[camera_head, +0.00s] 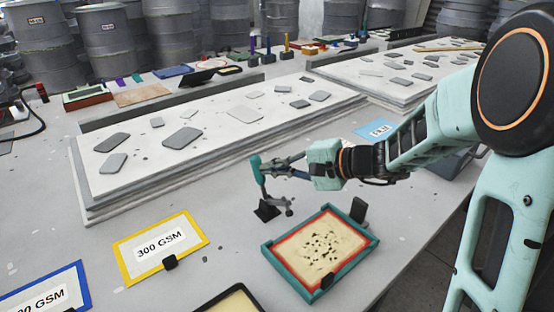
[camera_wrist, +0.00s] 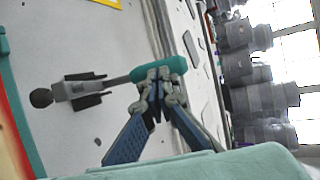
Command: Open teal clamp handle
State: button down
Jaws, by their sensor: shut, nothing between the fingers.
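The teal clamp handle (camera_head: 256,168) stands upright on the table, its metal lever running down to a dark base (camera_head: 266,211). In the wrist view the teal grip (camera_wrist: 174,66) lies across the picture at my fingertips, with the lever and dark clamp body (camera_wrist: 84,90) to the left. My gripper (camera_head: 272,167) reaches in from the right at the height of the grip. Its fingers are shut with nothing between them. In the wrist view the fingertips (camera_wrist: 158,84) are right against or very near the grip; I cannot tell if they touch.
A teal-framed mould tray (camera_head: 352,257) with a red inner border sits in front of the clamp, with a small dark block (camera_head: 359,209) by it. A long white slab (camera_head: 225,122) lies behind. A yellow-framed "300 GSM" card (camera_head: 191,224) lies at left.

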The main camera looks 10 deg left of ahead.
jog(key=shift+w+a+f+m+g+h+p, duration=0.35)
jog(key=shift+w+a+g+h+p, duration=0.5)
jog(key=shift+p, duration=1.4)
jog(key=shift+w+a+f+m+g+h+p, duration=0.35)
jog(key=shift+w+a+h+p, duration=0.75)
jog(key=shift+p, duration=1.1)
jog(key=shift+s+f, duration=0.15)
jog(key=shift+s, duration=0.1)
jog(key=shift+d, duration=0.1)
